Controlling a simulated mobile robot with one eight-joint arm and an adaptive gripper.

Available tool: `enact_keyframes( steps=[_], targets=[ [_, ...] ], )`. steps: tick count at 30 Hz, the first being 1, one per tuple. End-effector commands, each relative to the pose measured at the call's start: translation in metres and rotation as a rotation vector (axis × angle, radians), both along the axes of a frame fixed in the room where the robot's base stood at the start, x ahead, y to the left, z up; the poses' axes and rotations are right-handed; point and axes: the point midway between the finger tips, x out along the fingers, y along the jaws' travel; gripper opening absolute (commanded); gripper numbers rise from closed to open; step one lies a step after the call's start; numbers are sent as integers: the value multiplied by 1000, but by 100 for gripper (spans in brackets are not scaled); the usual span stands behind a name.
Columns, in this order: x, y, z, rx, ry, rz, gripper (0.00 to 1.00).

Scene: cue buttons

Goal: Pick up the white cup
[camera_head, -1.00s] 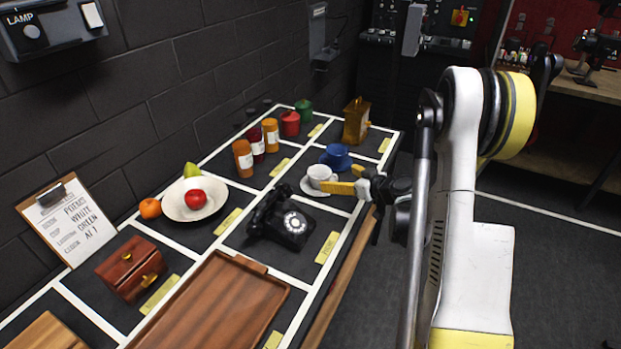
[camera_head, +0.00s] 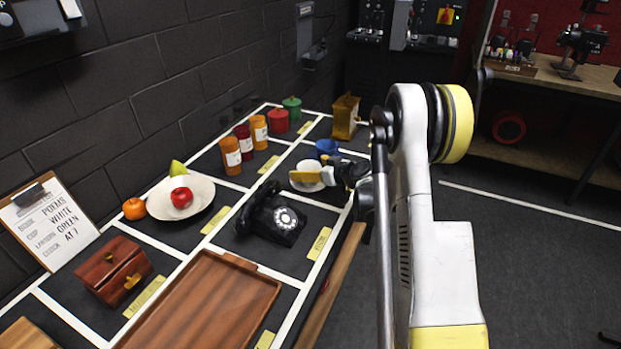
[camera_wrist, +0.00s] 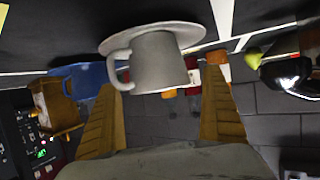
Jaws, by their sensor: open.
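The white cup (camera_wrist: 158,65) is upright on its white saucer (camera_wrist: 190,36), which shows it upside down in the wrist view. Its handle is on the left side there. My gripper (camera_wrist: 162,88) is open, with one yellow finger on each side of the cup in the picture. I cannot tell whether either finger touches it. In the head view my gripper (camera_head: 307,177) is low over the saucer (camera_head: 312,188), and its finger hides most of the cup.
A blue cup (camera_head: 327,147) stands just behind, also seen in the wrist view (camera_wrist: 85,78). A black telephone (camera_head: 272,215) is in front to the left. A brass lantern (camera_head: 345,118), jars, a fruit plate (camera_head: 207,207) and a wooden tray (camera_head: 205,305) occupy other table cells.

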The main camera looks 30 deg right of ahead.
Motion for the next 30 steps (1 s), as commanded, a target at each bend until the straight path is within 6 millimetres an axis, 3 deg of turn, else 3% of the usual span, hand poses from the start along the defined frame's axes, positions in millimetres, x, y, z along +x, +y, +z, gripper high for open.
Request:
enact_keyframes(
  steps=[1,7,22,30],
  targets=[
    [0,0,1,0,0,0,96],
    [0,0,1,0,0,0,35],
    [0,0,6,0,0,0,33],
    [0,0,47,0,0,0,33]
  ],
)
